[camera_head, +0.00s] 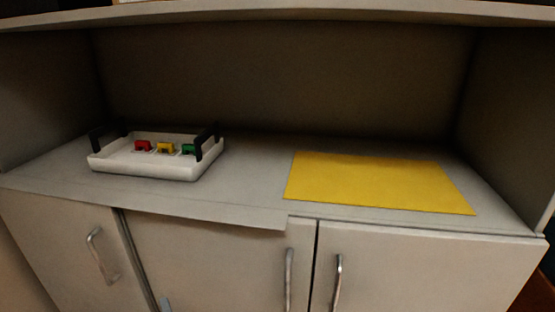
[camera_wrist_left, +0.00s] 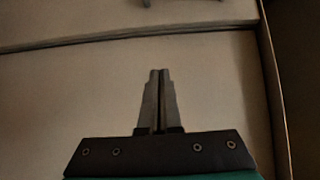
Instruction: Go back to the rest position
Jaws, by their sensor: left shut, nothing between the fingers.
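My left gripper (camera_wrist_left: 159,75) shows in the left wrist view with its two fingers together, shut and empty. Pale flat panels lie behind it. In the head view only a small grey-blue tip of it (camera_head: 165,303) shows at the bottom edge, in front of the cabinet doors and below the shelf. My right gripper is in neither view.
A white tray (camera_head: 140,169) with black handles stands on the shelf at the left, holding a red, a yellow and a green piece. A yellow mat (camera_head: 375,183) lies at the right. Metal door handles (camera_head: 337,282) stick out below the shelf edge.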

